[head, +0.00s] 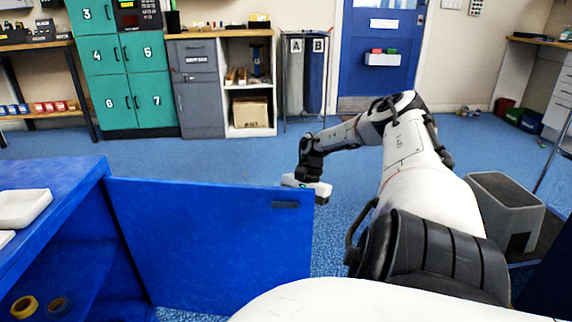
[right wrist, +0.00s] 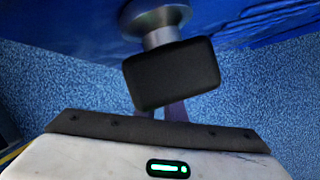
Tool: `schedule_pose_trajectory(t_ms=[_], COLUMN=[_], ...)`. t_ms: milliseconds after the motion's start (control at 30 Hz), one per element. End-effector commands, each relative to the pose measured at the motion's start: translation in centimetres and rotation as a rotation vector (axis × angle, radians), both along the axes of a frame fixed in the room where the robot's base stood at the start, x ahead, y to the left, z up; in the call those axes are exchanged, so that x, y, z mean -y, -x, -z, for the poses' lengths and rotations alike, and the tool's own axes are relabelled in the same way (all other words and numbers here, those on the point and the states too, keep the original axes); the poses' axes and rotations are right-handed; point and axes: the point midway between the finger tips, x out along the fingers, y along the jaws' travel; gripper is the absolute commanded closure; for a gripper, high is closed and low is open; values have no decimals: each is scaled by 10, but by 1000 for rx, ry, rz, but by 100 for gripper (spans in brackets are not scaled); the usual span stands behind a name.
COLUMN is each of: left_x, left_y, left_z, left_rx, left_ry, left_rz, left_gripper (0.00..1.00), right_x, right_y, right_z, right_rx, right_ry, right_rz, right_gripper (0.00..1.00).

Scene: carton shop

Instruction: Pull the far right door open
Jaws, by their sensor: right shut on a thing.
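The blue cabinet door (head: 205,250) stands swung out from the right end of the blue cabinet (head: 80,175), its free edge to the right. A small dark slot (head: 285,205) is near its top corner. My right gripper (head: 310,188) is at the door's free edge, partly behind it. In the right wrist view, a dark rectangular handle (right wrist: 172,75) on a silver stem (right wrist: 157,25) sticks out from the blue door (right wrist: 80,25). My right gripper is shut on this handle; its fingers are mostly hidden there. My left gripper is not in view.
A grey step stool (head: 505,200) stands right of my right arm. Carpeted floor (head: 230,160) beyond the door is clear up to the green lockers (head: 125,75).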

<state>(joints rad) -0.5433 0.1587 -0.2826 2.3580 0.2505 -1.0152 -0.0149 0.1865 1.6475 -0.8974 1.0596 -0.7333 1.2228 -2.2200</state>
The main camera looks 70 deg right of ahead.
Motion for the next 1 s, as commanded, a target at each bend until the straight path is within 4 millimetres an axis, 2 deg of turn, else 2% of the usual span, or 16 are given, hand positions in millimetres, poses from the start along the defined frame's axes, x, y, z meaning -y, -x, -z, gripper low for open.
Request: schedule_pose_trajectory(t_ms=[433, 467, 567, 867, 1000], left_x=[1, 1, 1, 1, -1], left_y=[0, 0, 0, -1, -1], left_z=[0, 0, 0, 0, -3], left_rx=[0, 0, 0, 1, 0], left_ry=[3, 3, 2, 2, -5], left_rz=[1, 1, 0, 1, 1], left_gripper=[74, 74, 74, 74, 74], right_x=[2, 1, 2, 3, 8], right_y=[-1, -1, 0, 1, 1], right_z=[0, 0, 0, -1, -13], right_rx=[4, 4, 3, 1, 3], right_ry=[-6, -6, -5, -3, 0], right_rz=[6, 6, 5, 4, 4], right_gripper=[100, 89, 72, 72, 72])
